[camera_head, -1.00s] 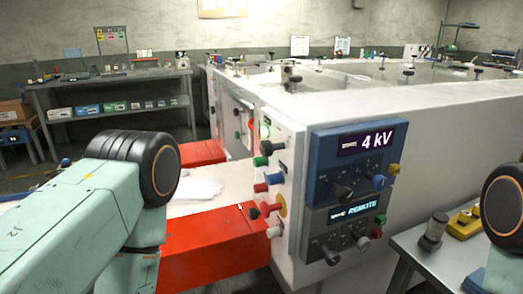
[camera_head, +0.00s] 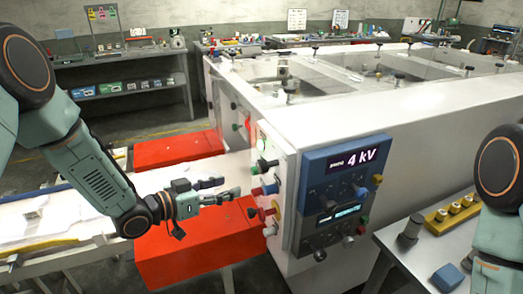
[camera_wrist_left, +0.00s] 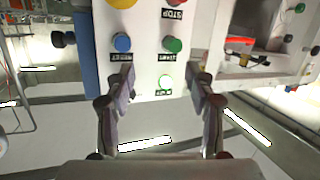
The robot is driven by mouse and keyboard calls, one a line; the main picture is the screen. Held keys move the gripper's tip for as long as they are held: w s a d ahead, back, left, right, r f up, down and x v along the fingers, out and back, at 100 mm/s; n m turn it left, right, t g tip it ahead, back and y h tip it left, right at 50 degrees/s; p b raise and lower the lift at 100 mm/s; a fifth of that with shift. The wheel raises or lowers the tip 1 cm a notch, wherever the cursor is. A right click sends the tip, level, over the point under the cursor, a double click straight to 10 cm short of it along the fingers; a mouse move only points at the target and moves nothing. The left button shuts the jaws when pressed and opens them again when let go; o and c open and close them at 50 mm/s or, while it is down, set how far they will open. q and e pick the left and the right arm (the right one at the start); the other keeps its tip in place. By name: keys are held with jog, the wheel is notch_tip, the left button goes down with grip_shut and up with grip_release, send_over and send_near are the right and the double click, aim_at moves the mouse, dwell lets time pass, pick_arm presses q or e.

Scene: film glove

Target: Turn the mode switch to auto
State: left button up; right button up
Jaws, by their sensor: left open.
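The control box has a blue upper panel (camera_head: 325,170) reading "4 kV" and a grey lower panel (camera_head: 313,234) with a small lit display and several knobs. I cannot tell which knob is the mode switch; no such label is legible. My left gripper (camera_head: 228,189) is open and empty, just left of the box's white side face, pointing at its buttons. In the left wrist view its two fingers (camera_wrist_left: 161,80) stand apart below a blue button (camera_wrist_left: 122,42) and a green button (camera_wrist_left: 173,45), with labels upside down. I see no clear contact. My right gripper is out of view.
A red beam (camera_head: 185,245) lies under my left gripper. The long white machine (camera_head: 410,110) extends behind the box. A grey table (camera_head: 425,265) with yellow and dark parts stands at the right, near my right arm. A shelf (camera_head: 130,80) stands at the back left.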

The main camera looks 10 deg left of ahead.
aim_at(259, 166)
pick_arm(q)
notch_tip(259, 166, up, 6)
jog(key=s+d+m+g+h, duration=0.1)
jog(key=d+m+g+h, duration=0.15)
jog(key=m+h, duration=0.25)
jog(key=x, duration=0.7)
jog(key=shift+d+r, duration=0.15)
jog(key=shift+d, duration=0.25)
jog(key=shift+c, duration=0.2)
jog(key=c, duration=1.1)
